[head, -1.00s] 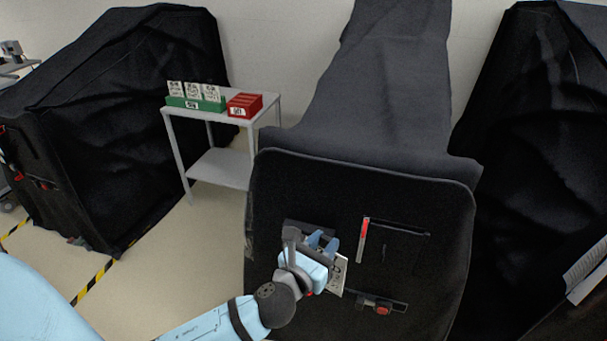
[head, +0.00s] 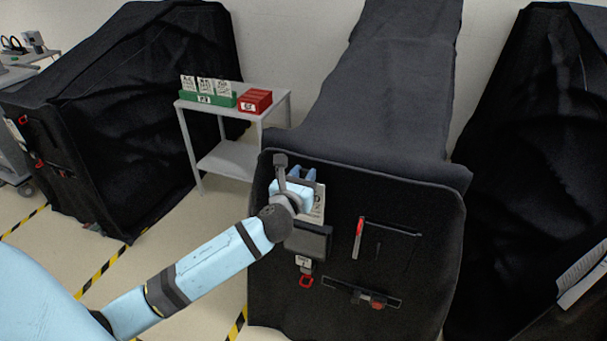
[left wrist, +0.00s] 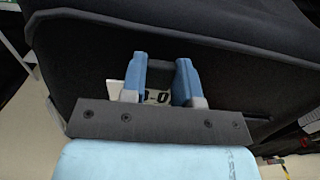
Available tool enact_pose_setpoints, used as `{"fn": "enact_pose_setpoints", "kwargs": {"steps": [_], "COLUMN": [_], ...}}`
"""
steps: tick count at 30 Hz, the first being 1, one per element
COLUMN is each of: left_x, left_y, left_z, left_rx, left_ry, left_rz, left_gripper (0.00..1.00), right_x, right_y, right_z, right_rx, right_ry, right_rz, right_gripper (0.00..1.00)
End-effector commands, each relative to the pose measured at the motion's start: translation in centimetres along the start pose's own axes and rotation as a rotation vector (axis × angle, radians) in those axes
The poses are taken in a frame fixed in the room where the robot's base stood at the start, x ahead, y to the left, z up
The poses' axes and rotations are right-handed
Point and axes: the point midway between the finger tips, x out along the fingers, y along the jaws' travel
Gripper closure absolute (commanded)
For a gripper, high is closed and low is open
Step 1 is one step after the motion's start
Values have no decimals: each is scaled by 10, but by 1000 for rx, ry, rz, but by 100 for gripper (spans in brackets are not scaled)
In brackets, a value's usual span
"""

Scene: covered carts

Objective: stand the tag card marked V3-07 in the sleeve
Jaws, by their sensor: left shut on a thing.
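My left gripper (head: 303,177) is shut on a white tag card (head: 319,203) at the upper left of the black cart cover's front. Between the fingers in the left wrist view (left wrist: 165,85), part of the card (left wrist: 155,98) shows characters that look like "3-0"; the rest of its mark is hidden. The dark sleeve (head: 310,241) is on the cover just below the card. The card looks upright. I cannot tell whether its lower edge is inside the sleeve or in front of or behind its rim. My right gripper is not in view.
A small white tag with a red ring (head: 306,281) hangs below the sleeve. A red-ended strip (head: 359,238) and a red knob (head: 378,301) are to its right. A grey side cart (head: 236,158) holds a green rack (head: 215,99) of white cards and a red box (head: 255,100).

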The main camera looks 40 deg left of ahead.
Motion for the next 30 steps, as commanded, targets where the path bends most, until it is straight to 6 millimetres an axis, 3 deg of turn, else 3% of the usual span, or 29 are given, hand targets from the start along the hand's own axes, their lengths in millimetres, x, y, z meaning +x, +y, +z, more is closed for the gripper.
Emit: {"fn": "enact_pose_setpoints", "kwargs": {"steps": [10, 30], "left_x": [-1, 0], "left_y": [0, 0], "left_z": [-29, -74], "left_rx": [1, 1], "left_ry": [0, 0], "left_rz": [0, 0], "left_gripper": [100, 100], "right_x": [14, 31], "right_y": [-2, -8], "right_z": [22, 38], "right_rx": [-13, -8], "right_ry": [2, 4], "right_rz": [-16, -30], "right_gripper": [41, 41]}}
